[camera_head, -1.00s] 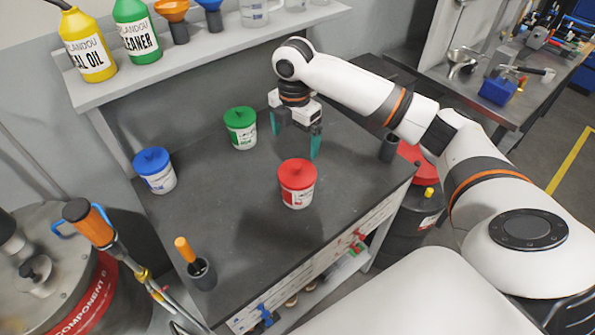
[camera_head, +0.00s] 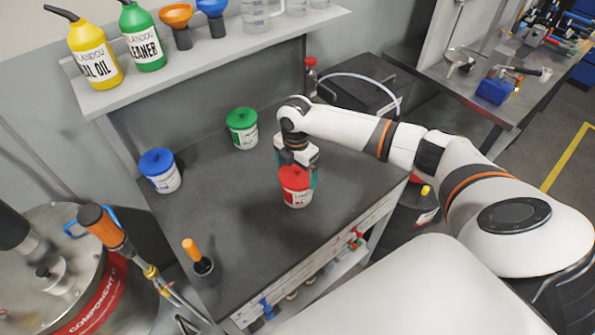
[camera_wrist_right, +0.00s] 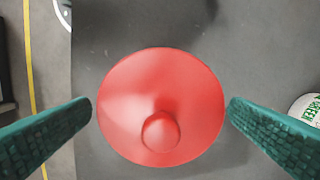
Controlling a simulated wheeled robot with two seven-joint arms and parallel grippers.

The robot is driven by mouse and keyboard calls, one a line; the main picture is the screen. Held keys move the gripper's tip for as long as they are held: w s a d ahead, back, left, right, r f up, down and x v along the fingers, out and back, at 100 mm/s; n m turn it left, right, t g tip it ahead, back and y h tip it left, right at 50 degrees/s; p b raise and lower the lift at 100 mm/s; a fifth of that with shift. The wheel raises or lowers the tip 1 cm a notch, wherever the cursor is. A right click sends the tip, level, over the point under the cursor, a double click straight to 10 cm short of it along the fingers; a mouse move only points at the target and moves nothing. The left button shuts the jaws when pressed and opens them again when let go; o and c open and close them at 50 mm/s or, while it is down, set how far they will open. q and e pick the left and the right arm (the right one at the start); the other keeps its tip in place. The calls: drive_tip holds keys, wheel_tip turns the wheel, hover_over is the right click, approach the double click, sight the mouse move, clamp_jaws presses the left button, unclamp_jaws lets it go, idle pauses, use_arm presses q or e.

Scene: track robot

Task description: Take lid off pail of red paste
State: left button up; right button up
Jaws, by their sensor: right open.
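The red-lidded pail (camera_head: 297,197) stands upright on the dark workbench, with its red lid (camera_head: 293,178) on. In the right wrist view the lid (camera_wrist_right: 160,108) shows from above with its round knob below the middle. My right gripper (camera_head: 298,180) is over the pail, its green fingers on either side of the lid. In the right wrist view the gripper (camera_wrist_right: 160,112) is open, with a gap between each finger and the lid. The knob is hidden from the head camera by the gripper. My left gripper is not in view.
A green-lidded pail (camera_head: 243,128) and a blue-lidded pail (camera_head: 160,170) stand farther back and left on the bench. A dark cup with an orange-handled tool (camera_head: 200,262) is at the front left. The bench (camera_head: 225,210) between them is clear.

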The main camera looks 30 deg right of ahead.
drive_tip(key=c, duration=0.7)
drive_tip(key=shift+r, duration=0.1)
